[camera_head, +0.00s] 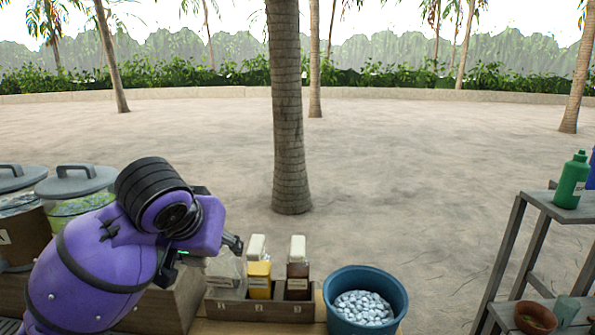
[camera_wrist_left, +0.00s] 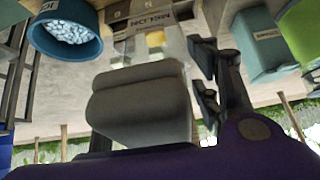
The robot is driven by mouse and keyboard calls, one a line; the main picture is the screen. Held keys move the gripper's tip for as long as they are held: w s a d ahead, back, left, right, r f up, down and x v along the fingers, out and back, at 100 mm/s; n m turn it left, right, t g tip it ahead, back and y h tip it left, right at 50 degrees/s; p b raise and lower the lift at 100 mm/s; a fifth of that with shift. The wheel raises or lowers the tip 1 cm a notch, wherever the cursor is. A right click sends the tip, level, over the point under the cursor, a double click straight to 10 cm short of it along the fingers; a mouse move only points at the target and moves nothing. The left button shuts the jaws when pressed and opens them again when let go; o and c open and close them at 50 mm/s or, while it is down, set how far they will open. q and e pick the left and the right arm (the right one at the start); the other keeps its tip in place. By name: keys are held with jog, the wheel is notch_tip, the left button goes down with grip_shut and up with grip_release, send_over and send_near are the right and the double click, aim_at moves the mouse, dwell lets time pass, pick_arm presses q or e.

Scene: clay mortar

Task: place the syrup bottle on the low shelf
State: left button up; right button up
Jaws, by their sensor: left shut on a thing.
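My left gripper (camera_head: 205,258) is at the rack's left end, shut at the top of a clear bottle, taken as the syrup bottle (camera_head: 222,270). The bottle's top is hidden behind my wrist in the head view. In the left wrist view a large grey rounded block (camera_wrist_left: 140,105), probably the held bottle's top, fills the middle beside my dark finger parts (camera_wrist_left: 205,75). The bottle is at slot 1 of the rack (camera_head: 258,309); I cannot tell whether it is lifted. The low shelf (camera_head: 500,312) is the lower grey board at far right. My right gripper is not in view.
A yellow bottle (camera_head: 259,283) and a brown bottle (camera_head: 297,275) stand in the rack. A blue tub (camera_head: 396,290) of ice is right of it. The low shelf holds a clay pot (camera_head: 536,318) and a greenish cup (camera_head: 566,309). A green bottle (camera_head: 571,180) stands above.

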pick_arm(q)
jog(key=s+a+f, duration=0.1)
jog(key=s+f, duration=0.5)
jog(key=f, duration=0.5)
jog(key=shift+a+f+n, duration=0.15)
jog(key=shift+f+n, duration=0.05)
jog(key=shift+n, duration=0.1)
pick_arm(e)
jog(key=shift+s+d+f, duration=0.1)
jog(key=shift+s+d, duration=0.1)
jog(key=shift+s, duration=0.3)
pick_arm(q)
jog(key=shift+s+a, duration=0.1)
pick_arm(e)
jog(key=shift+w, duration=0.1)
